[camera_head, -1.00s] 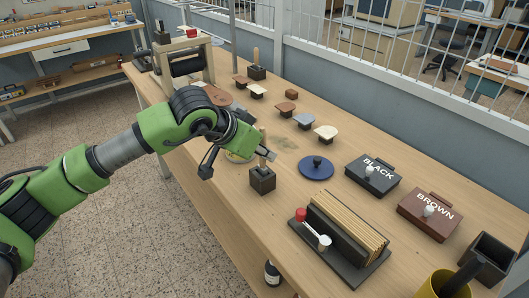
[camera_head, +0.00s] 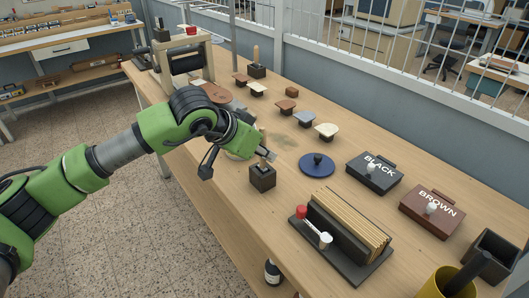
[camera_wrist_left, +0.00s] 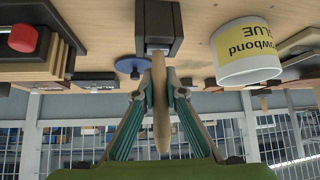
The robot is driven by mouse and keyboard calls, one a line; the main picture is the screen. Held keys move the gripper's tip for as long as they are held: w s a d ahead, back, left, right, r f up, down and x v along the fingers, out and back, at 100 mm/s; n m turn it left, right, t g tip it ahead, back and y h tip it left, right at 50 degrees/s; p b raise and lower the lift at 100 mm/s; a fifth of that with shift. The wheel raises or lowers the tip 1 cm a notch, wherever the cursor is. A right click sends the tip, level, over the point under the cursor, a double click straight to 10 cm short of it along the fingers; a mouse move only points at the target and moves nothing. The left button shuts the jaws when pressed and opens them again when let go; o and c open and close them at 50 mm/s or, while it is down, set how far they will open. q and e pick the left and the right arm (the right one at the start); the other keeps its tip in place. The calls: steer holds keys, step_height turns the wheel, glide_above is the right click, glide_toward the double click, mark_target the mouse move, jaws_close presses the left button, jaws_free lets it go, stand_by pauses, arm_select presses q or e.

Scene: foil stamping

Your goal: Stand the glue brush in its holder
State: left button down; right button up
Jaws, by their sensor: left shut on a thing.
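My left gripper (camera_head: 267,154) is shut on the glue brush, over the table just above the small dark holder (camera_head: 262,180). In the left wrist view the brush's tapered wooden handle (camera_wrist_left: 160,105) is between the two fingers (camera_wrist_left: 160,91). The brush lines up with the dark block of the holder (camera_wrist_left: 158,28), and its far end meets the block's face. How deep it sits in the holder is hidden. A white glue pot with a yellow label (camera_wrist_left: 247,50) stands beside the holder; in the head view my arm largely hides it. My right gripper is not in view.
A blue round pad (camera_head: 317,165) lies right of the holder. A dark rack of foil sheets (camera_head: 345,232) with a red-capped tool is nearer. Black (camera_head: 374,172) and brown (camera_head: 430,212) cases stand further right. Several small stampers line the table behind.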

arm_select(q)
steer(key=shift+f+b, duration=0.25)
steer(key=shift+b, duration=0.05)
stand_by(0.5)
steer(key=c, duration=2)
jaws_free()
steer(key=v, duration=1.2)
